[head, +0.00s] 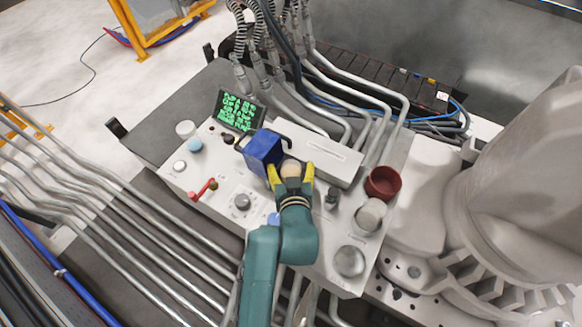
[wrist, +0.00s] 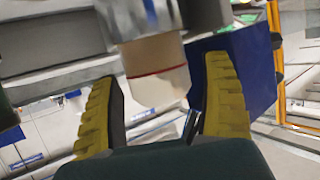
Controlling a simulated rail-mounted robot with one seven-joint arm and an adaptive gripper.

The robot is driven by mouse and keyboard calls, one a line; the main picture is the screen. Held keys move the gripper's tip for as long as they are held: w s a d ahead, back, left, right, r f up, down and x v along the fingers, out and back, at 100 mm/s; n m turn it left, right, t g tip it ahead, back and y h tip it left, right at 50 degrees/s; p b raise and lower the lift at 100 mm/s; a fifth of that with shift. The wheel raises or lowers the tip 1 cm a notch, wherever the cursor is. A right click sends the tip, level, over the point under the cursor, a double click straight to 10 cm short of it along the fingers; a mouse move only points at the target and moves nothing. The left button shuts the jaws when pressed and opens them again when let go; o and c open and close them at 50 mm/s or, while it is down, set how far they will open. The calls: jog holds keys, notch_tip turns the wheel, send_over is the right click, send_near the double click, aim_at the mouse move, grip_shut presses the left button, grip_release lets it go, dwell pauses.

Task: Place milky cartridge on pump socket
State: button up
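A beige, milky-looking cartridge (head: 291,169) stands upright on the pale console, right of a blue box (head: 262,152). In the wrist view the cartridge (wrist: 157,68) shows a thin red ring and a clearer, greyish section beyond it. My gripper (head: 291,174) has its two yellow fingers on either side of the cartridge. In the wrist view the gripper (wrist: 163,80) is open, with the fingers spread wide and gaps beside the cartridge. I cannot tell which fitting is the pump socket; the cartridge's foot is hidden in the head view.
The blue box (wrist: 240,65) stands close behind the right finger. A long white block (head: 318,150) lies behind the cartridge. A dark red cup (head: 382,183), a cream cylinder (head: 370,214), a small screen (head: 240,110) and a red lever (head: 203,190) are also on the console.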

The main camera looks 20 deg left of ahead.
jog(key=shift+r, duration=0.35)
jog(key=p+v, duration=0.3)
jog(key=v, duration=0.9)
jog(key=w+d+r+m+t+h, duration=0.1)
jog(key=w+d+r+t, duration=0.1)
jog(key=r, duration=0.4)
jog(key=w+d+r+t, duration=0.1)
jog(key=w+d+r, duration=0.15)
jog(key=r, duration=0.35)
jog(key=s+d+r+m+t+h, duration=0.2)
jog(key=d+r, duration=0.4)
jog(key=r, duration=0.6)
jog(key=s+d+r+m+t+h, duration=0.2)
jog(key=s+d+r+t+h, duration=0.1)
jog(key=r, duration=0.9)
jog(key=d+t+h, duration=0.1)
jog(key=d+t, duration=0.1)
jog(key=d, duration=0.1)
jog(key=shift+s+d+m, duration=0.25)
jog(key=shift+m, duration=0.15)
jog(key=shift+r, duration=0.1)
